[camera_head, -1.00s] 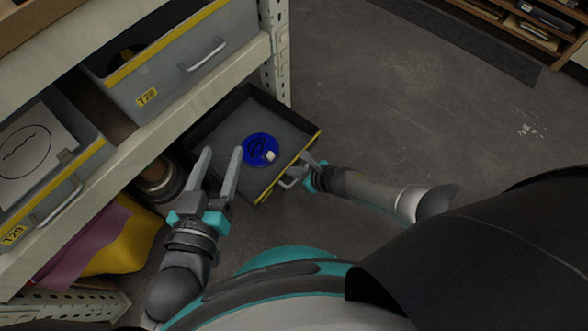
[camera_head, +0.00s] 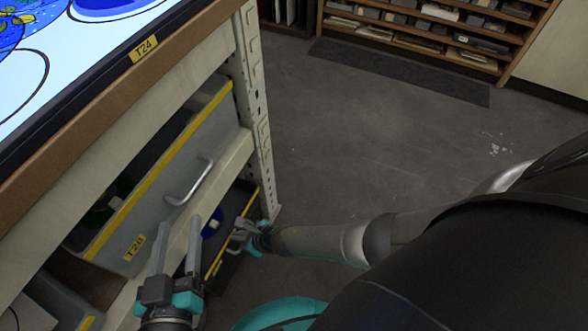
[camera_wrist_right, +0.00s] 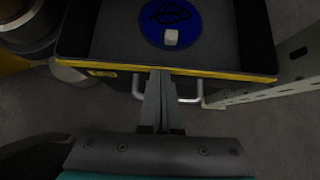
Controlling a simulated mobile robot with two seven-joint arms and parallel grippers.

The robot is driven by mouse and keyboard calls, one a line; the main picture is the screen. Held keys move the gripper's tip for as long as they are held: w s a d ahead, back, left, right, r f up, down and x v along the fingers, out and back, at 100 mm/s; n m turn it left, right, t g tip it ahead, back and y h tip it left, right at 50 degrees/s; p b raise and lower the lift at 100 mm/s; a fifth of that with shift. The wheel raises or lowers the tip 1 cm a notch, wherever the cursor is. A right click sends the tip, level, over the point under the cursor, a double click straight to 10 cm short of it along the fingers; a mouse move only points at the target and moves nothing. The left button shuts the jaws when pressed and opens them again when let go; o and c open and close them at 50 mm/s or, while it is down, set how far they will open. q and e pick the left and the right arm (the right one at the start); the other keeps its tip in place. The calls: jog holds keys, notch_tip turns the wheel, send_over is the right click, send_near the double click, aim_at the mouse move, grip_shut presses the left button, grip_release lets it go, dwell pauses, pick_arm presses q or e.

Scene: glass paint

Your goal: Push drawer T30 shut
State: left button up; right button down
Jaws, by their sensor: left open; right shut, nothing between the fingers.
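The grey drawer T30 (camera_head: 231,207), with a yellow top edge, stands partly open under the shelf lip in the head view. A blue round piece (camera_head: 211,222) with a small white block lies inside it; both show clearly in the right wrist view, in the drawer (camera_wrist_right: 115,40). My right gripper (camera_head: 239,234) is shut and empty at the drawer's front. In the right wrist view its fingertips (camera_wrist_right: 158,72) meet the front by the yellow edge, between the ends of the metal handle (camera_wrist_right: 189,99). My left gripper (camera_head: 179,222) is open and empty, in front of the shelf, left of T30.
Drawer T28 (camera_head: 150,190) sits above, with a metal handle. A white perforated post (camera_head: 254,100) stands just right of T30. The worktop edge labelled T24 (camera_head: 142,48) is at upper left. Open grey floor (camera_head: 380,140) lies to the right.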

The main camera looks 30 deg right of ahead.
pick_arm(q)
jog(key=shift+d+r, duration=0.15)
jog(key=shift+r, duration=0.1)
pick_arm(e)
jog(key=shift+w+a, duration=0.7)
jog(key=shift+w, duration=0.2)
